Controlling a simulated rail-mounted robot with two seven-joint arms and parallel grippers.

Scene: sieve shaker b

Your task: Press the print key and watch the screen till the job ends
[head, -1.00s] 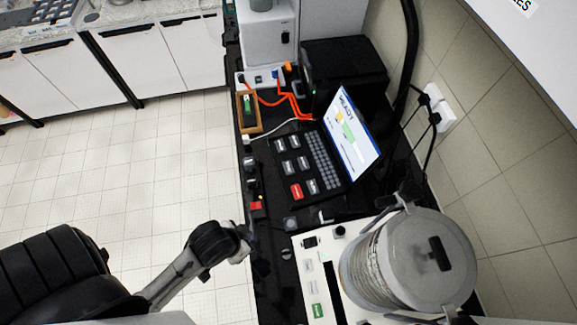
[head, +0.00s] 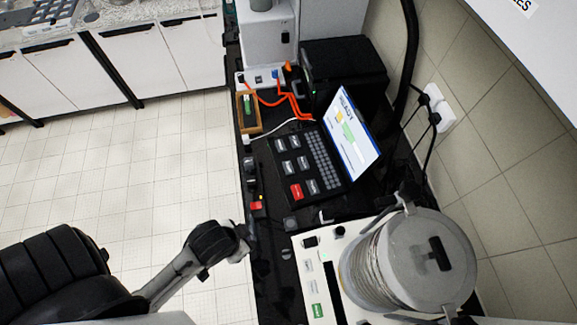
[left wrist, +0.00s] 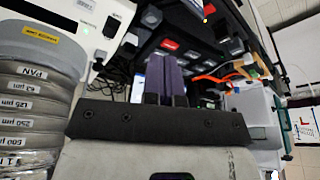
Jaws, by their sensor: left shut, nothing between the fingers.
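A black terminal with a keypad (head: 290,151) and a raised screen (head: 354,135) stands on the dark bench. The keypad has several grey keys and one red key (head: 296,191); their labels are too small to read, so I cannot tell which is the print key. The lit screen shows a large word that looks like READY, with yellow and green patches below. My left gripper (head: 251,232) is shut and empty, by the bench's left edge, left of and nearer than the keypad, apart from it. In the left wrist view its purple fingers (left wrist: 166,80) are together. My right gripper is not in view.
A sieve shaker (head: 318,280) with a lidded sieve stack (head: 405,265) stands at the near right. Orange cables (head: 290,98), a wooden tray (head: 248,113) and a white machine (head: 267,35) are behind. Small items line the bench's left edge. The floor to the left is clear.

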